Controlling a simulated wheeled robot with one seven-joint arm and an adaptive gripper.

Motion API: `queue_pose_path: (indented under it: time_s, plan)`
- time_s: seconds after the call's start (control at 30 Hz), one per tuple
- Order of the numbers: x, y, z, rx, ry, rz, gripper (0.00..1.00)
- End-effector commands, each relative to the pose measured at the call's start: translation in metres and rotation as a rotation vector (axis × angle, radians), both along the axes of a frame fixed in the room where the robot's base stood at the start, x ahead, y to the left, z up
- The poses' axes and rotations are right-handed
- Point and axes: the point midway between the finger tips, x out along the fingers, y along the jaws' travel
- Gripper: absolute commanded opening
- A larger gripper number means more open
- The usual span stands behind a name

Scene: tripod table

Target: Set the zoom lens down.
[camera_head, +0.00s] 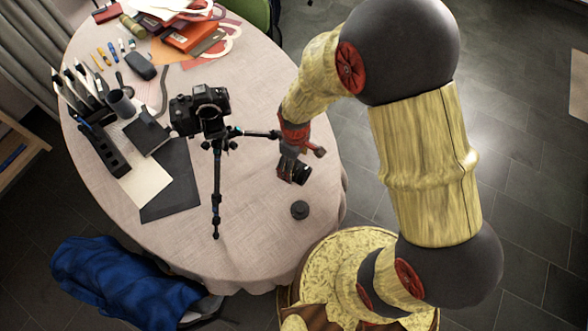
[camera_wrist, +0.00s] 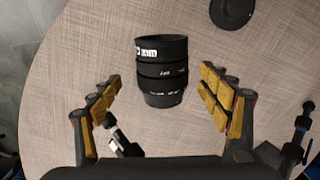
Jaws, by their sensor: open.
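The black zoom lens (camera_head: 301,174) is at the right side of the round table, beside my gripper's fingers. In the wrist view the lens (camera_wrist: 162,72) shows its ribbed barrel and white markings, between the two fingers with a visible gap on each side. My gripper (camera_head: 290,166) is open, and its yellow-padded fingers (camera_wrist: 160,80) do not touch the lens. The lens seems to rest on the tabletop (camera_head: 255,225); its contact with the cloth is hard to make out.
A small black round piece (camera_head: 299,209) lies near the lens toward the table's front edge. A tripod (camera_head: 217,180) with a black camera (camera_head: 205,103) stands left of my gripper, one leg reaching toward it. Dark sheets (camera_head: 172,183) lie farther left. The front-right cloth is mostly clear.

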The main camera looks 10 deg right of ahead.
Motion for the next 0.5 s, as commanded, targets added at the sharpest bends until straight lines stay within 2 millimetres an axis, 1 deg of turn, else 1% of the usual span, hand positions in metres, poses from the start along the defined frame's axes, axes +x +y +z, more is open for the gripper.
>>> queue_pose_path:
  time_s: [0.3,0.4,0.5]
  plan:
    - [-0.003,0.002,-0.042,-0.001,0.003,-0.001,0.77]
    - [-0.003,0.002,-0.05,0.0,0.001,-0.001,0.77]
    - [-0.002,0.002,-0.049,0.0,0.0,-0.001,0.77]
